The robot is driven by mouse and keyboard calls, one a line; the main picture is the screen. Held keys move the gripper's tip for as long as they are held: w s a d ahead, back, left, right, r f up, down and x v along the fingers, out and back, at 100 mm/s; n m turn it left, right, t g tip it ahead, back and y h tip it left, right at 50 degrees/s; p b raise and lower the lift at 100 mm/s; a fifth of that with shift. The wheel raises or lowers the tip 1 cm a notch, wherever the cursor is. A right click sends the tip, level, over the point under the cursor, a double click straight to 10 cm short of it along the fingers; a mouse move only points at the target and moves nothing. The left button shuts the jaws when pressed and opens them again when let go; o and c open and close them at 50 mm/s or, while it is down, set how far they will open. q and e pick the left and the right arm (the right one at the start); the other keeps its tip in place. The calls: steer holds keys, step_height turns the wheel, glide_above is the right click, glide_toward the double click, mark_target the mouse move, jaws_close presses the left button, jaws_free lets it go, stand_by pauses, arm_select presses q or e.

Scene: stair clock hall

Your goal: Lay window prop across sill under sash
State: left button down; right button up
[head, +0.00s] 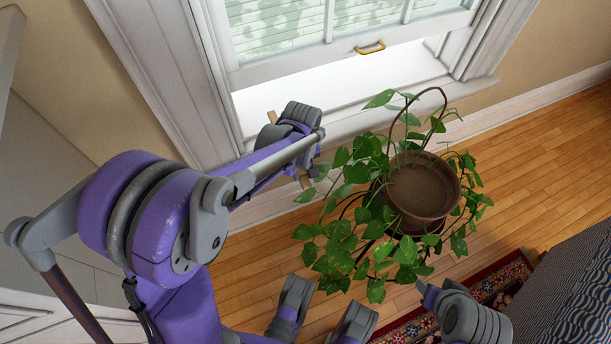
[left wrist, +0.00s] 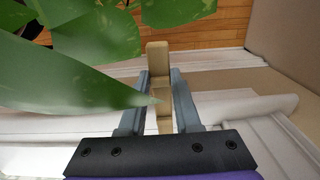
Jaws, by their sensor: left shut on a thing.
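My left gripper (head: 291,150) is in front of the window's lower left corner, shut on the pale wooden window prop. The ends of the prop (head: 305,182) stick out on both sides of it in the head view. In the left wrist view the prop (left wrist: 157,58) lies between the two grey fingers (left wrist: 159,98). The white sash (head: 330,62) is raised, with a brass handle (head: 370,47) on its lower rail. The white sill (head: 360,118) lies below the opening. The prop appears outside the opening, near the sill's left front edge; whether it touches is unclear.
A potted leafy plant (head: 420,190) stands right of my left gripper, before the sill. Its leaves (left wrist: 75,75) hang close to the fingers in the left wrist view. A patterned rug (head: 495,280) and striped furniture (head: 575,285) are at lower right. Wooden floor is clear at right.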

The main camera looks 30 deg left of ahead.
arm_select(q)
steer(key=shift+w+a+f+b, duration=0.15)
steer(key=shift+w+a+f, duration=0.05)
steer(key=shift+w+a, duration=0.85)
steer(key=shift+w+a+f+b, duration=0.25)
steer(key=shift+w+a, duration=0.6)
steer(key=shift+a, duration=0.35)
steer(key=shift+w+a+f+b, duration=0.1)
steer(key=shift+w+a+f, duration=0.1)
steer(key=shift+w+a, duration=0.85)
steer(key=shift+w+a+f+b, duration=0.25)
steer(key=shift+w+a+f, duration=0.1)
steer(key=shift+w+a, duration=0.4)
steer(key=shift+w+a+f+b, duration=0.2)
steer(key=shift+w+a+f, duration=0.3)
steer(key=shift+a, duration=0.4)
steer(key=shift+w+a+f+b, duration=0.25)
steer(key=shift+w+a, duration=0.45)
steer(key=shift+a, duration=0.1)
steer(key=c, duration=0.5)
jaws_free()
step_height(320, 180, up, 11)
steer(key=p, duration=0.2)
steer(key=shift+p, duration=0.35)
steer(key=shift+s+d, duration=0.1)
